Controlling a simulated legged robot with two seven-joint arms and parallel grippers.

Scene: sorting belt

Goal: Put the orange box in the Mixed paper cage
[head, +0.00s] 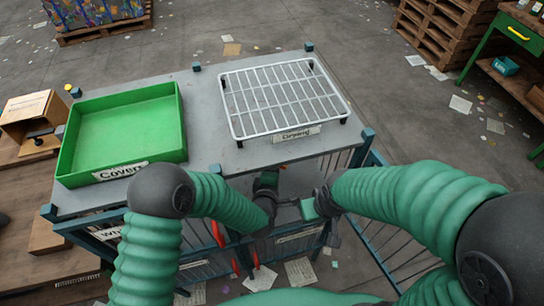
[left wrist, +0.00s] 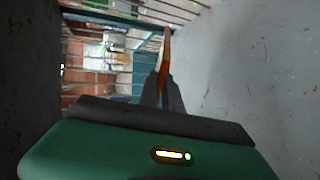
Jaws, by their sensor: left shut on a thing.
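In the left wrist view my left gripper (left wrist: 162,92) is shut on a thin orange thing (left wrist: 167,52), which looks like the orange box seen edge-on. It stands out beyond the fingertips. In the head view my left gripper (head: 267,182) is at the front edge of the grey bench; its fingers and the orange box are hidden there. My right gripper (head: 306,208) is just to its right, in front of the bench; its jaws are too small to read. Labelled barred cages (head: 193,265) show low in front, partly behind my arms; I cannot read a Mixed paper label.
The grey bench (head: 205,100) carries a green tray (head: 125,128) labelled Covers and a white wire rack (head: 283,95) labelled Drying. Red strips (head: 217,234) show near the cages. Papers litter the floor.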

